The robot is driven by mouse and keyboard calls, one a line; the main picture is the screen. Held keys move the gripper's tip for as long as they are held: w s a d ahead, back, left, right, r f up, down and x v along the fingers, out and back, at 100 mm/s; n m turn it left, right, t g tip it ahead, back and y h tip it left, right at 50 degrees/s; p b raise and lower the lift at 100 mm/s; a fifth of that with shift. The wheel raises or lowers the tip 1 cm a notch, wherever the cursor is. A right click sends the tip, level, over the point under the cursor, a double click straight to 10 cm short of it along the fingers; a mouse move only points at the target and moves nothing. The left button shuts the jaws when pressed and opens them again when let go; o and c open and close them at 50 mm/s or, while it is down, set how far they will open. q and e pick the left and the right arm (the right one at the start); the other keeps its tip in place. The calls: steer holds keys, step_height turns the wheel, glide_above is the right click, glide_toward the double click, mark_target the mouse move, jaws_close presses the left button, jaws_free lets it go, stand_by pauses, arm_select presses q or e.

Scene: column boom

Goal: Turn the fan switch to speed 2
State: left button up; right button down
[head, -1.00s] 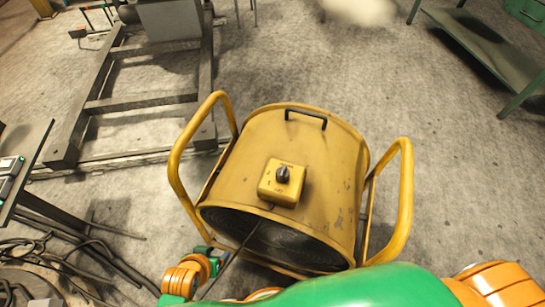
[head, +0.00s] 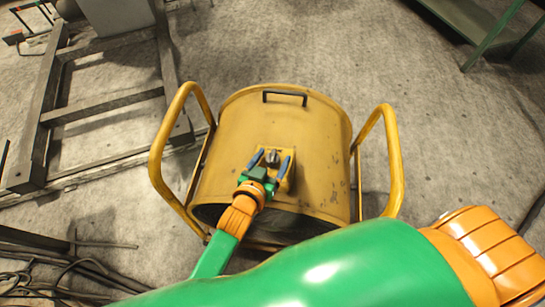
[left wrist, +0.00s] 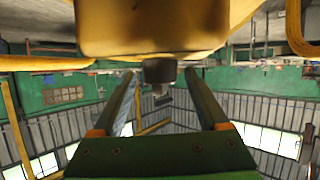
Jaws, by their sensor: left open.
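The yellow drum fan (head: 225,125) stands on the floor in the head view, with a yellow switch box (head: 290,180) on its top. The dark switch knob (head: 272,157) sits on the box. My left gripper (head: 270,160) is open above the box, with one finger on each side of the knob in the picture. In the left wrist view the knob (left wrist: 159,71) shows between the spread fingertips, under the yellow box (left wrist: 150,25). I cannot tell whether the fingers touch it. The knob's speed marks are not readable. My right gripper is not in view.
Yellow tube handles (head: 160,150) rise on both sides of the fan. A grey steel frame (head: 105,107) lies at the upper left and a green bench (head: 480,25) stands at the upper right. Cables lie at the lower left. The floor behind the fan is clear.

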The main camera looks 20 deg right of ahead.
arm_select(q)
steer(key=shift+w+d+f, duration=0.15)
steer(key=shift+w+d, duration=0.1)
steer(key=shift+w, duration=0.05)
jaws_close()
steer(key=shift+a, duration=0.1)
